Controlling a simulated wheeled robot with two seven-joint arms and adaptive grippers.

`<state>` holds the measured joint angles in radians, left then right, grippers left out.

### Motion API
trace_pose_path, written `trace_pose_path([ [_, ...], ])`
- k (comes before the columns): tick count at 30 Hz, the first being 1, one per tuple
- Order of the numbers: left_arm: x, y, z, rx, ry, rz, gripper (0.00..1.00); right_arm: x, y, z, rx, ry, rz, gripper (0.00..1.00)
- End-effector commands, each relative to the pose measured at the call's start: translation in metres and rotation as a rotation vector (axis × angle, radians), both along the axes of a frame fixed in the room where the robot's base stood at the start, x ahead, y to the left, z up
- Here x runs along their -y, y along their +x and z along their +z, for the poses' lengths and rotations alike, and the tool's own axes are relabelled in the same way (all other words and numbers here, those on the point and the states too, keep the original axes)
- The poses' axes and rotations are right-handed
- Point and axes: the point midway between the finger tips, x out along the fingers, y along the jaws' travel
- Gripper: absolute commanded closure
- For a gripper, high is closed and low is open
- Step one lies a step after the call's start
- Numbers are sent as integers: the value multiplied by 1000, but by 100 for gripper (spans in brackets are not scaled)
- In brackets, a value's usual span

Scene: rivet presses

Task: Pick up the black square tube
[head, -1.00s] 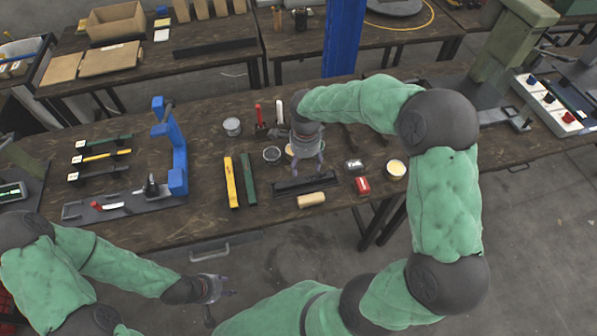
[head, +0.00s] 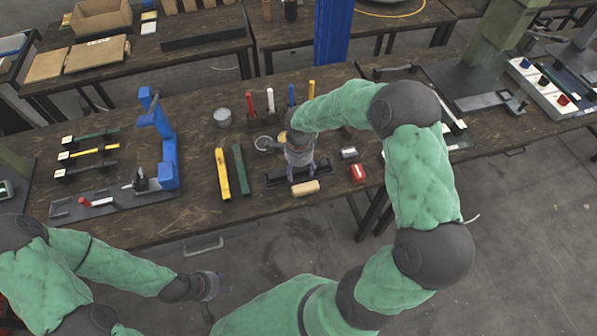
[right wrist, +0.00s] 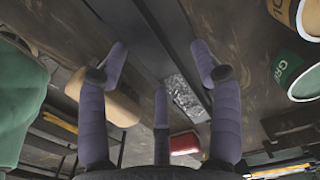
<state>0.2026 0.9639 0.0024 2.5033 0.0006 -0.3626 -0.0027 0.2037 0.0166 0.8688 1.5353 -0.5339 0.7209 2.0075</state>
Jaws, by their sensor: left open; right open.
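The black square tube (head: 322,169) lies on the wooden bench, partly hidden by my right gripper (head: 303,179) in the head view. The right gripper is open and low over the tube's middle. In the right wrist view, the dark tube (right wrist: 143,38) runs between the spread purple fingers (right wrist: 160,70); I cannot tell whether they touch it. My left gripper (head: 220,286) is open and empty, in front of the bench and away from it.
A blue press (head: 166,140) stands further left.

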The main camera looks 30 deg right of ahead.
Motion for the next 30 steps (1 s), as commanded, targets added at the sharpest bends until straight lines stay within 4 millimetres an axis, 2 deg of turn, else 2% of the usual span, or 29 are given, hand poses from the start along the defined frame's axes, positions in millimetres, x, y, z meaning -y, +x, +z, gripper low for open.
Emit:
trace_pose_path([
  [5,0,0,1,0,0,0,56,0,0,0,1,0,-1,35],
  [8,0,0,1,0,0,0,56,0,0,0,1,0,-1,58],
  [12,0,0,1,0,0,0,56,0,0,0,1,0,0,97],
  [13,0,0,1,0,0,0,56,0,0,0,1,0,0,100],
  [23,0,0,1,0,0,0,56,0,1,2,1,0,-1,100],
  [30,0,0,10,0,0,0,56,0,1,23,3,0,-1,100],
])
